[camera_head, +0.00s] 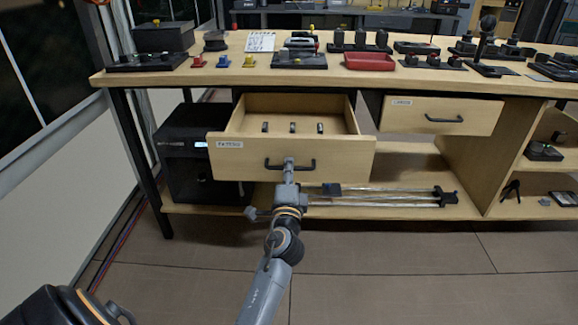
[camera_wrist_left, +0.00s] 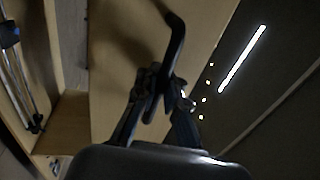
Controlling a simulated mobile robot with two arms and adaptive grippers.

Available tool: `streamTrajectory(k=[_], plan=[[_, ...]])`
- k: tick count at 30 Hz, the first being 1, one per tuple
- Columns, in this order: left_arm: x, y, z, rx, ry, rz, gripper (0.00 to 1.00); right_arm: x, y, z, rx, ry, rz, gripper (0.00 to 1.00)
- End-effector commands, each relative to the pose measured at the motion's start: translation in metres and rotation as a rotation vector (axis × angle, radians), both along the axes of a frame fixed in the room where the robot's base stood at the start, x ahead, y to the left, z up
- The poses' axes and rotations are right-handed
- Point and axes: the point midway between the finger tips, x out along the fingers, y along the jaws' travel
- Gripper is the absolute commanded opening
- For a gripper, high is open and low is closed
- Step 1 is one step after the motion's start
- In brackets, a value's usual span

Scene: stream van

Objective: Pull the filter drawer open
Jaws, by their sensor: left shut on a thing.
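The filter drawer (camera_head: 345,160) is a light wooden drawer with a white label on the left of its front. It stands pulled out from under the bench, and several small dark items lie inside it. Its black bar handle (camera_head: 306,164) is in the middle of the front. My left gripper (camera_head: 289,163) is shut on this handle near its middle. In the left wrist view the fingers (camera_wrist_left: 157,92) close around the dark handle (camera_wrist_left: 176,38), against the wooden front. My right gripper is not in view.
A second labelled drawer (camera_head: 470,115) on the right is shut. The wooden bench top (camera_head: 340,78) carries several dark devices and a red tray (camera_head: 369,61). A black box (camera_head: 185,150) stands on the lower shelf at left. Metal rods lie on that shelf. The floor in front is clear.

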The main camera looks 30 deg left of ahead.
Motion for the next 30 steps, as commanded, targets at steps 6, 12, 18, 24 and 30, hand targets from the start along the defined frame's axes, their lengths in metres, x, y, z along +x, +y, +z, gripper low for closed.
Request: streamTrajectory(k=[6, 12, 18, 24, 30], plan=[[-0.001, 0.0, -0.001, -0.001, 0.003, 0.001, 0.0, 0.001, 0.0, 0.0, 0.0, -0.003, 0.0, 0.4], [-0.001, 0.0, -0.002, -0.002, 0.002, 0.001, 0.18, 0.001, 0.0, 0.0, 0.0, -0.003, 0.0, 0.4], [-0.001, 0.0, -0.001, -0.001, 0.002, 0.001, 0.19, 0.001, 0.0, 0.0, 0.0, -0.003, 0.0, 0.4], [0.0, 0.0, 0.004, -0.001, -0.003, 0.001, 0.19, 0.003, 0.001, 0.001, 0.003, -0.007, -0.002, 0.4], [-0.001, 0.0, 0.027, 0.002, -0.008, -0.001, 0.19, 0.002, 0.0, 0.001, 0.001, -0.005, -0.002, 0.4]])
